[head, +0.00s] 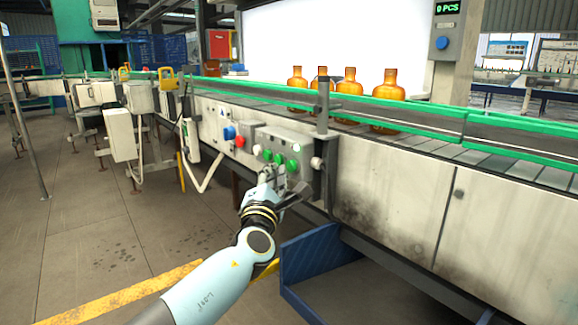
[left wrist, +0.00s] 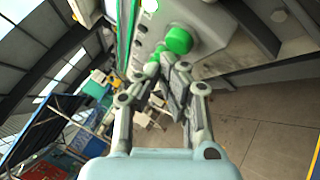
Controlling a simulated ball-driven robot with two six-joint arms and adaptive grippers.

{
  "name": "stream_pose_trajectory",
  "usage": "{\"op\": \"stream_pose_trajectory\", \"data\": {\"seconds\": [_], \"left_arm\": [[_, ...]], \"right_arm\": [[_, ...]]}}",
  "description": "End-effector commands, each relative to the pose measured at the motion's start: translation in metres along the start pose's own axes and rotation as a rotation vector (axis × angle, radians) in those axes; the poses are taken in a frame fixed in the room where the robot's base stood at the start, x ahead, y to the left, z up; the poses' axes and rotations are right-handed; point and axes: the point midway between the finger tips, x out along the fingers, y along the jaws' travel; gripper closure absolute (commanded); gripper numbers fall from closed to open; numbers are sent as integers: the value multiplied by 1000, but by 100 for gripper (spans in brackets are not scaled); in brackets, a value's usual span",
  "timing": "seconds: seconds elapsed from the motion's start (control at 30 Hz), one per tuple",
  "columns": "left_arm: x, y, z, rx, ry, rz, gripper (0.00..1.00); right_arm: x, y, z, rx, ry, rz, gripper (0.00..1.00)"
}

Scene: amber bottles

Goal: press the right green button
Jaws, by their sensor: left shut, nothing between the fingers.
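The right green button (head: 293,165) is the rightmost of the green buttons on a grey control box (head: 299,148) mounted on the conveyor's side. Two other green buttons, a middle one (head: 279,158) and a left one (head: 267,154), sit to its left. My left gripper (head: 272,171) is shut and empty, in front of the box, just left of and below the right button. In the left wrist view a large green button (left wrist: 178,40) shows just beyond the shut fingertips (left wrist: 166,66), slightly to their right. I cannot tell whether they touch. My right gripper is out of view.
Several amber bottles (head: 348,82) stand on the conveyor (head: 420,136) behind its green rail. A blue button (head: 229,133) and a red button (head: 240,142) lie left of the box. A blue bin (head: 310,252) stands below, right of my arm. Open floor (head: 90,225) lies left.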

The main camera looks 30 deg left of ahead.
Motion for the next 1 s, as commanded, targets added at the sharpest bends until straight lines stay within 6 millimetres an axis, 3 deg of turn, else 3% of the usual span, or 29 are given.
{"op": "stream_pose_trajectory", "data": {"seconds": [0.43,1.0], "left_arm": [[-5,3,-3,1,1,-1,100],[-38,28,-27,0,0,-1,100]], "right_arm": [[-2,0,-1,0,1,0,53],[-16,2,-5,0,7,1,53]]}}
